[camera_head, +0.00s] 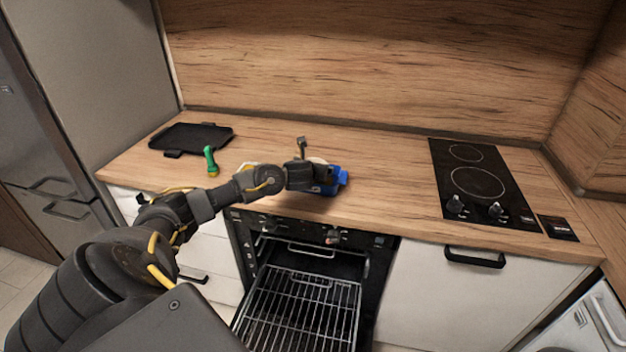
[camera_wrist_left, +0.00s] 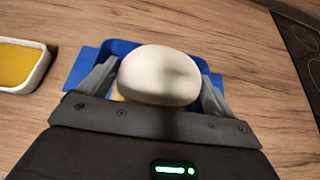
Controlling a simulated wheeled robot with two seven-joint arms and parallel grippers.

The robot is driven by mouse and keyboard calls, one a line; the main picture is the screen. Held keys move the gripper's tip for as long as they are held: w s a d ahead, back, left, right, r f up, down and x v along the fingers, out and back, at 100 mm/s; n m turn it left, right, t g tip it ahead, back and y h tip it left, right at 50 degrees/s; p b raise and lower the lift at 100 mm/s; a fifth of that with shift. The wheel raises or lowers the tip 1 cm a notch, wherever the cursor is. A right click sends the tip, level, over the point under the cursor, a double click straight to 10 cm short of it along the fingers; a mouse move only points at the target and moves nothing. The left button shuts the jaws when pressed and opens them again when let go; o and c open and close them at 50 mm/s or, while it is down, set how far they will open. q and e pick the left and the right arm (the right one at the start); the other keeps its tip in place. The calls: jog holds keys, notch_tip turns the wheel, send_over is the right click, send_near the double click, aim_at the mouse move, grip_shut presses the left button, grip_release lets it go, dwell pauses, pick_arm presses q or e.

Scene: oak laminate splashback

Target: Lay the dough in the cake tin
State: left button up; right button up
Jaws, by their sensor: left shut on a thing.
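The dough (camera_wrist_left: 160,76) is a smooth, off-white round lump between the fingers of my left gripper (camera_wrist_left: 158,88), which is shut on it. The cake tin (camera_wrist_left: 82,72) is blue and lies beneath the dough and fingers, mostly hidden by them. I cannot tell whether the dough touches the tin. A little yellow shows under the dough's left side. In the head view my left gripper (camera_head: 318,172) is over the blue tin (camera_head: 335,184) near the counter's front edge, and my arm covers much of it. My right gripper is not in view.
A white dish with yellow contents (camera_wrist_left: 22,64) stands left of the tin. A black tray (camera_head: 190,138) and an upright green object (camera_head: 210,161) are further left. The hob (camera_head: 478,182) is right. The oven below is open, with its wire rack (camera_head: 300,308) showing.

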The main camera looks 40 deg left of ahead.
pick_arm(q)
jog(key=shift+w+a+f, duration=0.1)
jog(key=shift+a+f, duration=0.05)
jog(key=shift+f, duration=0.8)
jog(key=shift+w+a+f, duration=0.1)
jog(key=shift+a+f, duration=0.05)
jog(key=shift+f, duration=0.8)
jog(key=shift+s, duration=0.1)
jog(key=o, duration=0.9)
jog(key=shift+c, duration=0.2)
jog(key=shift+r, duration=0.1)
jog(key=p+v, duration=0.1)
jog(key=v, duration=1.1)
jog(key=shift+s, duration=0.1)
